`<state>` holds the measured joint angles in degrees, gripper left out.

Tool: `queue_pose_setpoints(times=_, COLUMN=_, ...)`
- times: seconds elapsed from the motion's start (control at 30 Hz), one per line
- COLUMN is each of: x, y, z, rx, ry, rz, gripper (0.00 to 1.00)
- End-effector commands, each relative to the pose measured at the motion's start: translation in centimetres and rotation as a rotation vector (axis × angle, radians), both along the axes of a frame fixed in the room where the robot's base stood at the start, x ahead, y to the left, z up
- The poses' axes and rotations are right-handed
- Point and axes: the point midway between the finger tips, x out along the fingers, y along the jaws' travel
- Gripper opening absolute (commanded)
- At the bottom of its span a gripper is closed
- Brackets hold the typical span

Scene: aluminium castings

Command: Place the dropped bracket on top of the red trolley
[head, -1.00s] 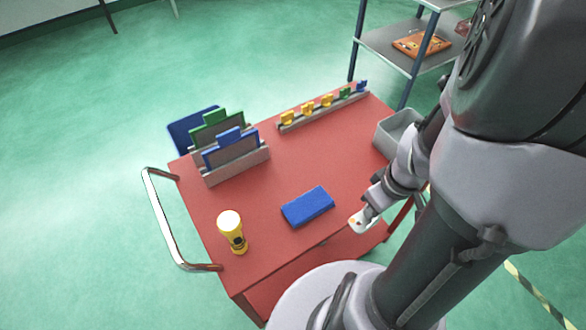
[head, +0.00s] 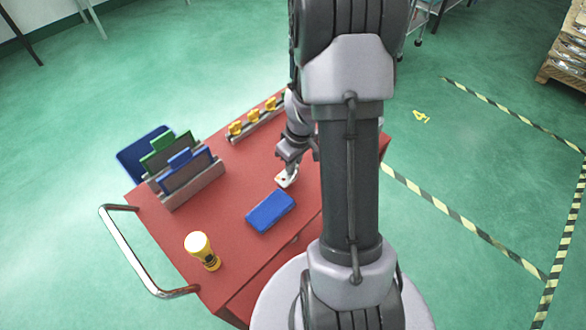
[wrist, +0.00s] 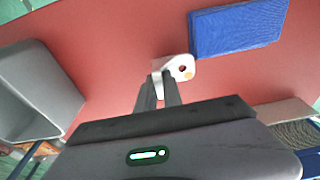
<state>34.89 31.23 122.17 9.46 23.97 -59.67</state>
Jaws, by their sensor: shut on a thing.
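My gripper (head: 286,170) is shut on the bracket (head: 287,179), a small pale metal piece. In the wrist view the fingers (wrist: 159,88) pinch one end of the bracket (wrist: 182,68), and its rounded end with a dark hole and an orange spot sticks out. The red trolley (head: 163,232) lies below, and its bare red top (wrist: 110,45) fills much of the wrist view. The bracket is over the top, just beyond the blue box. I cannot tell whether it touches the surface.
A blue box (head: 270,211) lies close to the bracket. A rack with blue and green panels (head: 182,177) and a strip of yellow knobs (head: 254,116) stand farther back. A grey bin (wrist: 28,90) shows in the wrist view.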

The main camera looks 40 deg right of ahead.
Motion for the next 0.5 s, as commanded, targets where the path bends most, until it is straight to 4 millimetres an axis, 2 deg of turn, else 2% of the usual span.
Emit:
queue_pose_setpoints(times=0.03, x=-0.02, y=0.0, z=-1.75, rx=0.001, ry=0.0, rz=0.0, gripper=0.0)
queue_pose_setpoints(times=0.07, x=-0.02, y=-0.01, z=-2.14, rx=0.0, ry=0.0, rz=0.0, gripper=0.0)
queue_pose_setpoints(times=0.43, x=-0.02, y=-0.04, z=-2.33, rx=-0.001, ry=-0.001, rz=0.0, gripper=0.0)
queue_pose_setpoints(times=0.47, x=-0.03, y=-0.03, z=-2.21, rx=-0.001, ry=-0.001, rz=0.0, gripper=0.16)
queue_pose_setpoints(times=0.5, x=-0.04, y=-0.03, z=-2.16, rx=-0.001, ry=-0.001, rz=0.0, gripper=0.24)
